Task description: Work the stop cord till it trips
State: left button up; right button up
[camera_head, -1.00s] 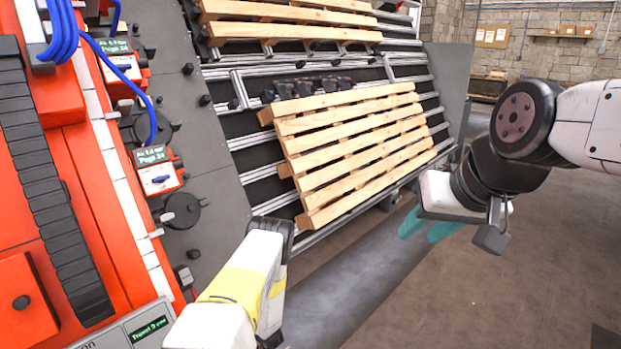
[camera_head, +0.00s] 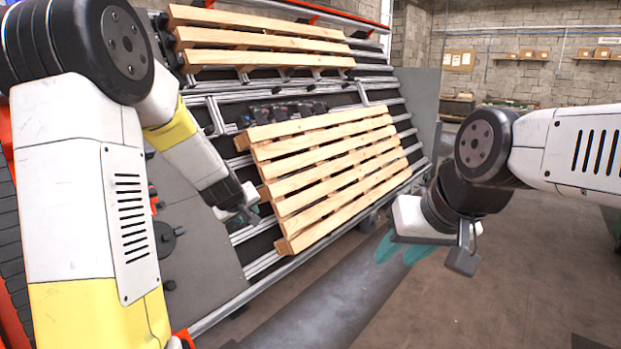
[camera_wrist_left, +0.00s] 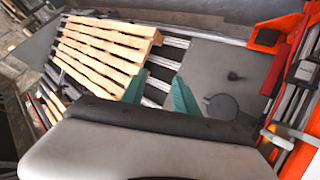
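A thin red line (camera_head: 345,14) runs along the top of the pallet line in the head view. I cannot tell whether it is the stop cord, and no other cord is clearly seen. My left gripper (camera_head: 245,208) is in front of the sloped line, just left of the lower wooden pallet. In the left wrist view its teal fingers (camera_wrist_left: 160,94) are apart with nothing between them. My right gripper (camera_head: 401,250) hangs right of the pallet over the floor, its two teal fingers slightly apart and empty.
The lower pallet (camera_head: 330,170) lies on the sloped roller frame, with another pallet (camera_head: 262,40) above it. A grey panel (camera_head: 195,245) stands left of the lower pallet. Red machinery (camera_wrist_left: 279,85) is at the right of the left wrist view. The floor (camera_head: 480,290) at right is clear.

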pick_arm(q)
jog(key=s+d+r+m+h, duration=0.1)
jog(key=s+d+r+m, duration=0.1)
jog(key=s+r, duration=0.3)
jog(key=s+d+r+m+g+h, duration=0.1)
jog(key=s+r, duration=0.3)
jog(key=s, duration=0.7)
jog(key=shift+s+d+r+m+g, duration=0.3)
jog(key=shift+d+r+m, duration=0.1)
jog(key=shift+d+m, duration=0.3)
jog(key=s+m, duration=0.1)
jog(key=s, duration=0.4)
jog(key=s+m+g, duration=0.1)
jog(key=s, duration=0.9)
jog(key=shift+s+a+r+m+g, duration=0.2)
jog(key=shift+a+m+g, duration=0.15)
jog(key=shift+m+g, duration=0.05)
jog(key=shift+c, duration=0.7)
jog(key=shift+s+f, duration=0.1)
jog(key=shift+s, duration=0.2)
jog(key=c, duration=0.4)
jog(key=shift+s+a, duration=0.1)
grip_shut()
